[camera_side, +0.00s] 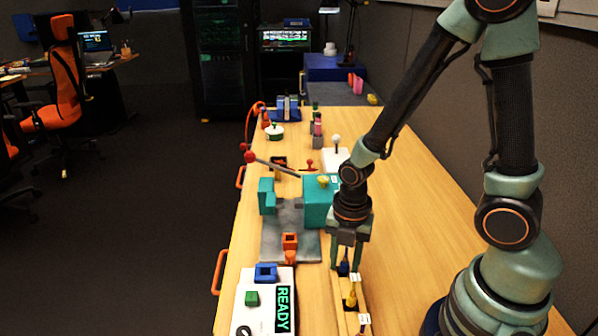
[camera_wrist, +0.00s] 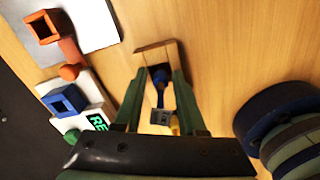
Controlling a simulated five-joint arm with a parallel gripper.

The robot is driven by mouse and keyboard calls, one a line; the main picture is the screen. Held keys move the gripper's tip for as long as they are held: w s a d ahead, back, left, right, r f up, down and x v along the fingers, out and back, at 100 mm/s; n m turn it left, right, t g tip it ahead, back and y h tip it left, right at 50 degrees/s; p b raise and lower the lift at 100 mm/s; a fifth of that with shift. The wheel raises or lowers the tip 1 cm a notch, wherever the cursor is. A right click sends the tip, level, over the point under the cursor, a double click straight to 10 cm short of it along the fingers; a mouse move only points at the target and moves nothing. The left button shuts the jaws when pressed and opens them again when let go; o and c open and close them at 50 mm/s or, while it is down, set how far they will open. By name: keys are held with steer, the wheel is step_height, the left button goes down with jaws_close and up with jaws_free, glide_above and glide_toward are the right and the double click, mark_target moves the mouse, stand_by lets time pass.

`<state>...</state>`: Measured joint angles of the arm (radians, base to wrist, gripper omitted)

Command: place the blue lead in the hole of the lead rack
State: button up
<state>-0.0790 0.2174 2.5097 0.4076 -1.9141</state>
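The blue lead (camera_side: 344,268) stands at the far end of a narrow wooden rack (camera_side: 341,293). In the wrist view the blue lead (camera_wrist: 160,76) is between my fingers, and the end of the wooden rack (camera_wrist: 150,56) shows just beyond it. My gripper (camera_side: 346,266) points down over the rack. In the wrist view my gripper (camera_wrist: 160,82) has its fingers apart, one on each side of the lead, with gaps showing. A yellow lead (camera_side: 352,296) stands nearer the camera in the same rack. The lead's lower end and any hole under it are hidden.
Left of the rack are a white panel (camera_side: 250,316) with a READY display (camera_side: 282,310), a blue square socket (camera_side: 265,272) and an orange square socket (camera_side: 290,241). A teal vise-like block (camera_side: 319,202) stands behind. The table right of the rack (camera_side: 395,265) is clear.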

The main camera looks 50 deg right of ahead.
steer(key=shift+r, duration=0.1)
step_height(320, 180, up, 12)
steer(key=shift+r, duration=0.1)
steer(key=shift+w+d+r+m+t, duration=0.15)
steer(key=shift+r+m+t, duration=0.25)
steer(key=shift+m, duration=0.8)
step_height(320, 180, up, 9)
steer(key=w+d+m+t, duration=0.1)
steer(key=m+t, duration=0.3)
steer(key=m, duration=1.6)
steer(key=shift+w+d+t, duration=0.4)
steer(key=shift+w, duration=0.05)
